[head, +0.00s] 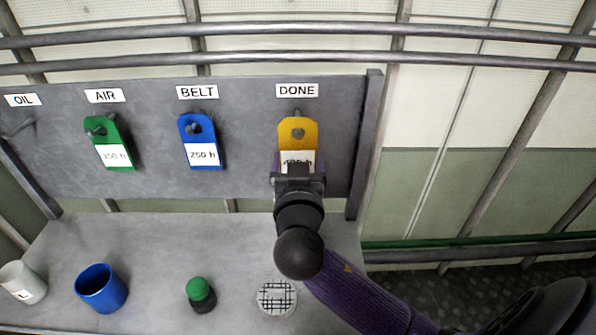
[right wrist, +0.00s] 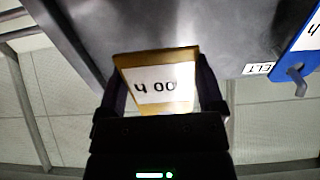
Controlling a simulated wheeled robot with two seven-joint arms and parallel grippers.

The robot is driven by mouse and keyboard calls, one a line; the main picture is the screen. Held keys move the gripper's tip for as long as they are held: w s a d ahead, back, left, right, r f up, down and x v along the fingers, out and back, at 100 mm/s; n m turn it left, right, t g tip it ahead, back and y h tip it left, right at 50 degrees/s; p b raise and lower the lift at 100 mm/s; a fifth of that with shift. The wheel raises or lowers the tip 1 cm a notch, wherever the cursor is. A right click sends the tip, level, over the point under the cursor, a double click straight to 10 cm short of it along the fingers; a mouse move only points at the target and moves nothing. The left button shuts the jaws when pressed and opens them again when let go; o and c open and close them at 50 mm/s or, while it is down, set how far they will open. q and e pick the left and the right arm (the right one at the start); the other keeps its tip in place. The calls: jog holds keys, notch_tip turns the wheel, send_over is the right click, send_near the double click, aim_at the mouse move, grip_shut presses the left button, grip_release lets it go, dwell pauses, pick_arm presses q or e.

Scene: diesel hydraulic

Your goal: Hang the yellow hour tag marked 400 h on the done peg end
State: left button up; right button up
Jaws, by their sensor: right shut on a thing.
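The yellow hour tag (head: 298,128) is at the DONE place at the right of the grey board, under the DONE label (head: 297,90). My right gripper (head: 298,172) is shut on its lower end, over the white label. In the head view the tag's hole lies over the done peg end (head: 298,132). I cannot tell whether the peg passes through the hole. My left gripper is not in view.
A green tag (head: 107,130) hangs under AIR and a blue tag (head: 199,130) under BELT. The OIL peg (head: 20,130) is bare. On the bench stand a white cup (head: 22,283), a blue cup (head: 101,288), a green-topped knob (head: 200,292) and a round grid (head: 278,297).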

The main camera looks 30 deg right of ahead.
jog(key=shift+x, duration=1.4)
jog(key=shift+w+d+f+b, duration=0.35)
jog(key=shift+w+f+b, duration=0.35)
jog(key=shift+b, duration=0.35)
jog(key=o, duration=0.8)
jog(key=shift+s, duration=0.1)
jog(key=b+v, duration=0.2)
jog(key=v, duration=0.8)
